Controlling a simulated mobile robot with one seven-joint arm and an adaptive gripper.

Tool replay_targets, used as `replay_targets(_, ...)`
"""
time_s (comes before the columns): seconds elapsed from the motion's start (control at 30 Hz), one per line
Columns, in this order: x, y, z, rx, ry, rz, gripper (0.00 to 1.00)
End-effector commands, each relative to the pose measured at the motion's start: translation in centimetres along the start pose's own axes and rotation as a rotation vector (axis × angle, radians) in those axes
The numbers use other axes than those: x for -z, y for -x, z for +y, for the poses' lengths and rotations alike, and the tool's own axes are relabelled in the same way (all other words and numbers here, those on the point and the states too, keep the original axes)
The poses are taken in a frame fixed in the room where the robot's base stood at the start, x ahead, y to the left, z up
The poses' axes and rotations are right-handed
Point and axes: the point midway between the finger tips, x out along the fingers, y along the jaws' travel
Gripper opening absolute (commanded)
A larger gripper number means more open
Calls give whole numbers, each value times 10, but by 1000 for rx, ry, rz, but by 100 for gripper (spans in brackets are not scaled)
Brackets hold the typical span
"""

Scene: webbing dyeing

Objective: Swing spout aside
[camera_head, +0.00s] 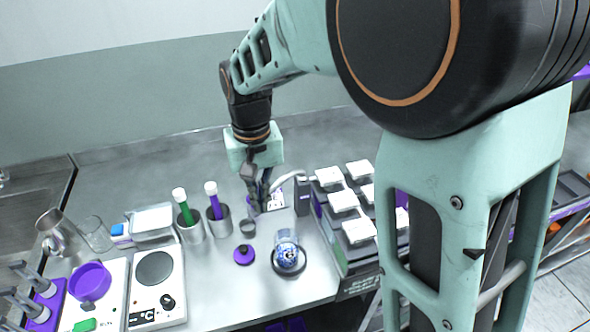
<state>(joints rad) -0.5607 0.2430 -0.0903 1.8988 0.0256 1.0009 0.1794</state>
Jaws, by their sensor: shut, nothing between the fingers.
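A pale curved spout (287,178) shows near the back of the steel counter. It meets a dark upright post (302,195) at its right end. My gripper (262,204) points down just left of the spout, its dark fingers shut with nothing seen between them. The fingers overlap the spout's left end in the picture, so I cannot tell whether they touch it. A glass vessel with blue and white contents (288,256) stands on a dark round base in front of the spout. A white and purple unit (275,200) is partly hidden behind my fingers.
A small grey cup (247,226) and a purple-black knob-like piece (243,254) are close to my gripper. Metal cups with green (183,205) and purple (213,200) tubes stand left. Several white-topped boxes (343,201) crowd the right. A hotplate (156,283) is front left.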

Motion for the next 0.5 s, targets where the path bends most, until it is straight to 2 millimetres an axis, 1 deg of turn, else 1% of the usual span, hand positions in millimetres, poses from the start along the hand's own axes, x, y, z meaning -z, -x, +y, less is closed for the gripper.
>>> replay_targets(0.23, 12, 1, -9, 0, 0, 0, 0)
replay_targets(0.5, 14, 0, -11, 0, 0, 0, 0)
